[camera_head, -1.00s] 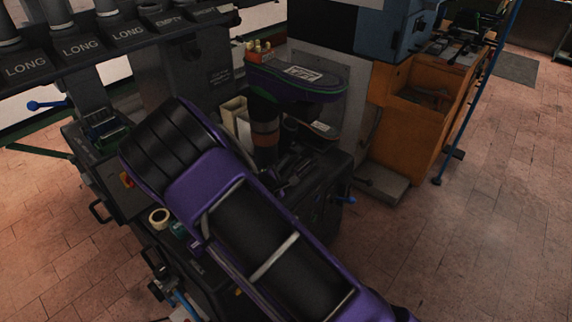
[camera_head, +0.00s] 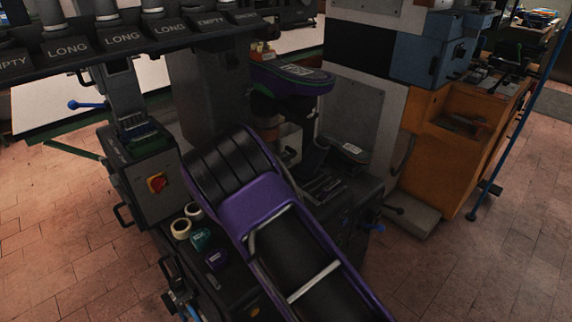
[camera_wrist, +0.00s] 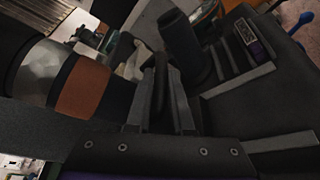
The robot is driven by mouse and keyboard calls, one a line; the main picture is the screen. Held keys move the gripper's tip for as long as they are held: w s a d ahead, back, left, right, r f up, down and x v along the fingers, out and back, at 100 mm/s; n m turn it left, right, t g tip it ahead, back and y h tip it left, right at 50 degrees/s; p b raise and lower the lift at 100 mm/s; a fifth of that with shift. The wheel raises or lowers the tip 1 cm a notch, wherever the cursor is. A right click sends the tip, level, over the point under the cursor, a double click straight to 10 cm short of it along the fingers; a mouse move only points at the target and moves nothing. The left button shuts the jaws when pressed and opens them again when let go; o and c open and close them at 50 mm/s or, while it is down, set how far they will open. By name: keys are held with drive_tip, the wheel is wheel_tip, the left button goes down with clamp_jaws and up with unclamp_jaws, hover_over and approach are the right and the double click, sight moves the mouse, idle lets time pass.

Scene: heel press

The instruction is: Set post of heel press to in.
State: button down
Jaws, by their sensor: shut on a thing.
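The heel press (camera_head: 140,200) is a dark grey machine in the middle of the head view, partly hidden by my purple arm. In the wrist view, a thick dark cylinder with a silver ring and a brown band (camera_wrist: 84,88) lies at the left; it looks like the press's post. My gripper (camera_wrist: 160,98) is shut on a slim dark handle (camera_wrist: 160,72), beside this cylinder. I cannot tell how the handle joins the press or how far in the post is. My gripper's fingers are hidden in the head view.
A rack with labels such as LONG and EMPTY (camera_head: 125,38) runs across the upper left. A red knob (camera_head: 157,183) and tape rolls (camera_head: 181,228) are on the press's left side. An orange cabinet (camera_head: 440,150) stands at the right, with open brick floor in front.

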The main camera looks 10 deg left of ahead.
drive_tip(key=c, duration=0.8)
unclamp_jaws()
drive_tip(key=shift+s, duration=0.15)
drive_tip(key=v, duration=1.7)
drive_tip(key=shift+p, duration=0.45)
drive_tip(key=shift+s, duration=0.15)
